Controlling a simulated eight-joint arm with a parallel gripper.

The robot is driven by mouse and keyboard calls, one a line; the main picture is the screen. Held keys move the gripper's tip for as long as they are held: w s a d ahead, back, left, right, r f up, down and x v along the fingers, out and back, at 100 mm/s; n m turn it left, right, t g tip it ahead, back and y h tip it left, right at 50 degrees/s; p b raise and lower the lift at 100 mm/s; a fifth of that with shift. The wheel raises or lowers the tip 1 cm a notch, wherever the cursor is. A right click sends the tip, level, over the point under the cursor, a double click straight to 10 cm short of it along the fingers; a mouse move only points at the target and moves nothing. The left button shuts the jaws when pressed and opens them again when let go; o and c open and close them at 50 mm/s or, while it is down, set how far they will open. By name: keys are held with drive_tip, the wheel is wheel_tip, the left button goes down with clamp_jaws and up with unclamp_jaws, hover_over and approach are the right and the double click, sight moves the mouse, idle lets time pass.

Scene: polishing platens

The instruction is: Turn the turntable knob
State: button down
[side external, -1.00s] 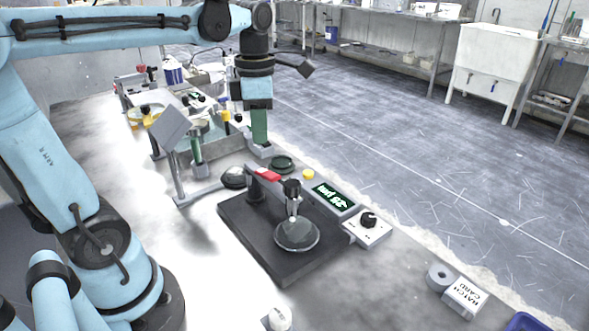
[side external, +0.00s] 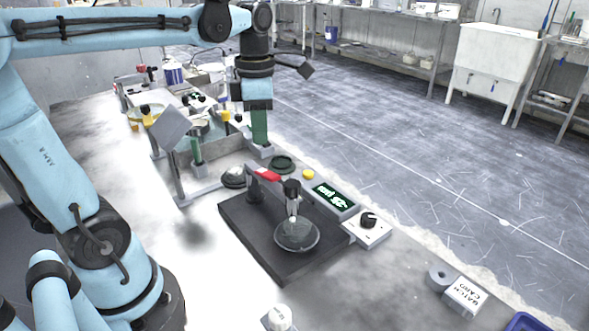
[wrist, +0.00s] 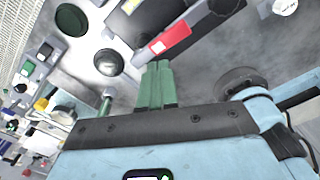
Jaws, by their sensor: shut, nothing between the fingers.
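A black knob (side external: 368,219) sits on a small white control box at the right end of the dark polishing base. A round grey platen (side external: 296,236) lies on that base, with a dark-topped metal spindle standing over it. My gripper (side external: 260,143) has green fingers that point down. It is behind and to the left of the base, well away from the knob and touching neither. In the wrist view, the green fingers (wrist: 158,66) are together with nothing between them. The knob cannot be made out for sure in the wrist view.
A lit display (side external: 334,197) and a yellow button (side external: 308,174) stand beside the base. A red-marked arm (side external: 267,175) reaches over the base. A grey tilted panel (side external: 170,128) stands at left. The white card block (side external: 463,296) is at front right. Bare bench lies left of the base.

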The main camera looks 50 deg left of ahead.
drive_tip(key=c, duration=1.8)
unclamp_jaws()
drive_tip(key=shift+o, duration=1.2)
drive_tip(key=shift+w, duration=0.15)
drive_tip(key=o, duration=0.8)
drive_tip(key=w+d+m, duration=0.5)
drive_tip(key=w+m, duration=0.2)
drive_tip(key=m, duration=0.1)
drive_tip(key=shift+w+d+f+m, duration=0.25)
drive_tip(key=shift+d+f+m, duration=0.15)
drive_tip(key=shift+f, duration=0.05)
drive_tip(key=m, duration=1.2)
hover_over(369, 216)
wheel_tip(369, 216, down, 4)
wheel_tip(369, 216, down, 12)
drive_tip(key=shift+f, duration=0.1)
drive_tip(key=c, duration=1)
